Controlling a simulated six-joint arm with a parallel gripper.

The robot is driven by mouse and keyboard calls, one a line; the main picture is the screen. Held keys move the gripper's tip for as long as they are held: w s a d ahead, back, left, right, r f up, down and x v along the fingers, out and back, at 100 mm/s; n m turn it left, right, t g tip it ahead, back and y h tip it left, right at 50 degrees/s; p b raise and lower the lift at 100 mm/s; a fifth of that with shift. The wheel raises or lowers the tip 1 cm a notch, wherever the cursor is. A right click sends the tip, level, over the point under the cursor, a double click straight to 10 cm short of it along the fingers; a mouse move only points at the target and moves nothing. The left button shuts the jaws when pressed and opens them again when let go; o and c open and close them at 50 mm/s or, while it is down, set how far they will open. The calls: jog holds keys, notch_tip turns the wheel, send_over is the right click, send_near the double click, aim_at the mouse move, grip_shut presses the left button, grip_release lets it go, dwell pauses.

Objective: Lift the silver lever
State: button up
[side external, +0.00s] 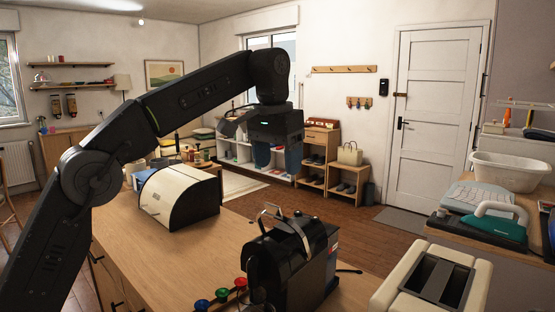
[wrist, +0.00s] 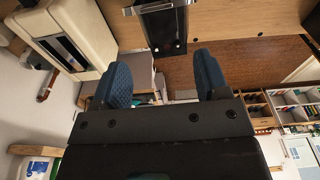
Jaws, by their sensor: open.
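The silver lever (side external: 269,208) is a bent metal handle on top of a black coffee machine (side external: 318,262) at the front edge of the wooden counter. In the wrist view the machine (wrist: 168,32) is at the top, with the silver lever (wrist: 154,8) cut by the upper edge. My gripper (side external: 278,160) is above and behind the machine, apart from the lever. In the wrist view its two blue fingers (wrist: 163,75) are spread with nothing between them.
A cream bread box (side external: 180,200) stands on the counter (side external: 200,250) to the left. Coloured capsules (side external: 221,293) sit beside the machine. A cream toaster (side external: 432,278) is at front right. The counter between bread box and machine is clear.

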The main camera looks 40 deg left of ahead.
jog(key=shift+c, duration=0.5)
